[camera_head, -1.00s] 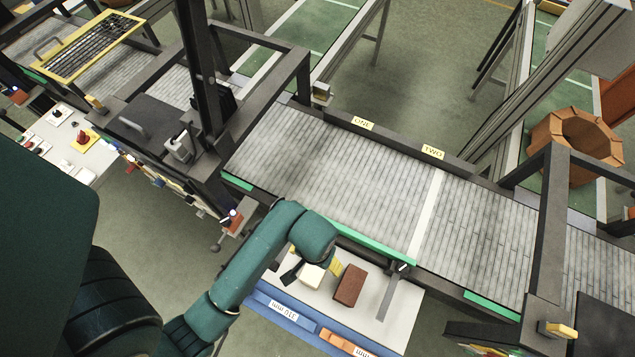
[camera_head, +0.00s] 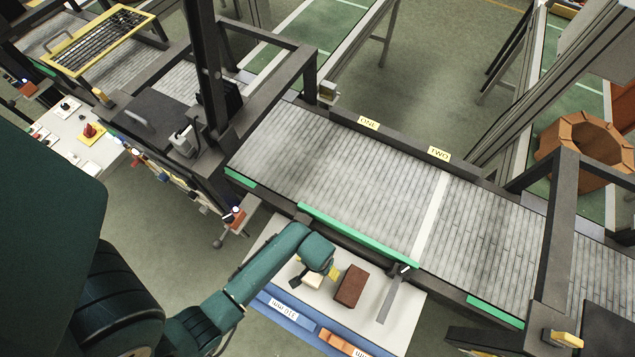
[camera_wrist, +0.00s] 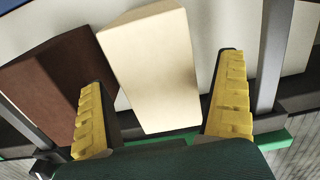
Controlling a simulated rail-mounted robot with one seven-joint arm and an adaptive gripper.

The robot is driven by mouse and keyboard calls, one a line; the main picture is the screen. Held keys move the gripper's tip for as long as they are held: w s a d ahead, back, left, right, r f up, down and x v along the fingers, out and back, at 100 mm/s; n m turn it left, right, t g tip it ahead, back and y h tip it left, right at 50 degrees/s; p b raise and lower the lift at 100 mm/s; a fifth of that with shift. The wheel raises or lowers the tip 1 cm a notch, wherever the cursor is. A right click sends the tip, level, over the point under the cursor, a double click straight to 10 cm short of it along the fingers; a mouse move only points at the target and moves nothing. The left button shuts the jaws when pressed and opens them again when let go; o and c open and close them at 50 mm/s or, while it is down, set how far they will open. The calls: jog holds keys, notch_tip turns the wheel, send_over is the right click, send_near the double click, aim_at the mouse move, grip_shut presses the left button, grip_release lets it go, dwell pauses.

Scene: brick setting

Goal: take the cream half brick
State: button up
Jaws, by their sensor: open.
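The cream half brick (camera_wrist: 152,68) lies between the two yellow fingers of my gripper (camera_wrist: 165,115) in the wrist view, with a gap on the right side. The left finger is close to the brick, and I cannot tell whether it touches. My gripper is open. In the head view the cream half brick (camera_head: 313,281) lies on the white table, partly hidden by my gripper (camera_head: 322,275) above it. A brown brick (camera_head: 351,286) lies just to its right; it also shows at the left of the wrist view (camera_wrist: 50,85).
The white table (camera_head: 400,318) has a blue labelled strip (camera_head: 282,309) and an orange one (camera_head: 340,342) along its front. A grey bar (camera_head: 391,297) lies right of the brown brick. The slatted conveyor (camera_head: 350,185) with a green edge (camera_head: 355,234) runs behind.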

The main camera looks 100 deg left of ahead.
jog(key=shift+a+r, duration=0.1)
jog(key=shift+r, duration=0.05)
jog(key=c, duration=1.3)
